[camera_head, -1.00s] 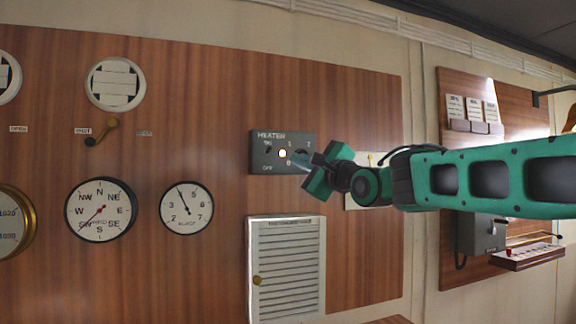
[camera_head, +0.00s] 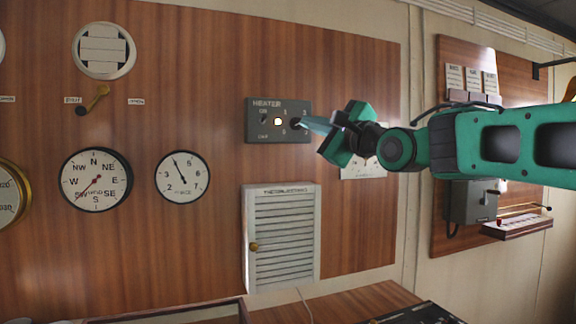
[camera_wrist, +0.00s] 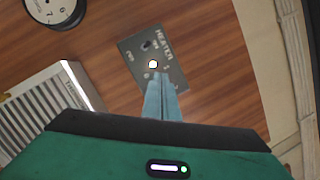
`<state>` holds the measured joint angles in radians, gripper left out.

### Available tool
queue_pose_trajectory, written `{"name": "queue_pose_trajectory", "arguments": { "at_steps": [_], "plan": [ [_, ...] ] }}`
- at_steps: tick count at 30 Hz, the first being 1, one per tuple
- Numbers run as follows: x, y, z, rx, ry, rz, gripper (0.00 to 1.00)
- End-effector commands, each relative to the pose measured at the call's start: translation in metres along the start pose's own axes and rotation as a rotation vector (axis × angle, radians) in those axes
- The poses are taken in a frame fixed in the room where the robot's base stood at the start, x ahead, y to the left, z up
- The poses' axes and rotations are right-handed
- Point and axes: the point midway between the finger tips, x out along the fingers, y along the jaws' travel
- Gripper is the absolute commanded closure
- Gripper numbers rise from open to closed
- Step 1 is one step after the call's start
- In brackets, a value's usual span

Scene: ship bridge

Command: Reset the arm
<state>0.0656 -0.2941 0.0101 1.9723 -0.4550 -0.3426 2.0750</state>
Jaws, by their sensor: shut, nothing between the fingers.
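My arm is green and dark grey and reaches in from the right in the head view. My gripper (camera_head: 303,123) is shut and empty, its pale blue fingers pointing left at the heater panel. The heater panel (camera_head: 262,137) is a dark grey box on the wooden wall with a lit white lamp and knobs. The fingertips overlap its right side in the head view; whether they touch it I cannot tell. In the wrist view the shut fingers (camera_wrist: 161,78) end just below the lamp on the heater panel (camera_wrist: 172,75), hiding part of it.
A white louvred cabinet (camera_head: 281,240) is below the heater. Round gauges (camera_head: 183,177) and a brass lever (camera_head: 94,99) are on the wall to the left. A grey box (camera_head: 470,203) and a small shelf (camera_head: 517,229) are at right. A dark console (camera_head: 415,313) is at the bottom.

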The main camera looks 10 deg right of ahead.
Motion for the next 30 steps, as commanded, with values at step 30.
{"name": "queue_pose_trajectory", "arguments": {
  "at_steps": [30],
  "plan": [
    [-0.355,0.211,-0.291,-0.916,0.403,1.363,1.0]
  ]
}}
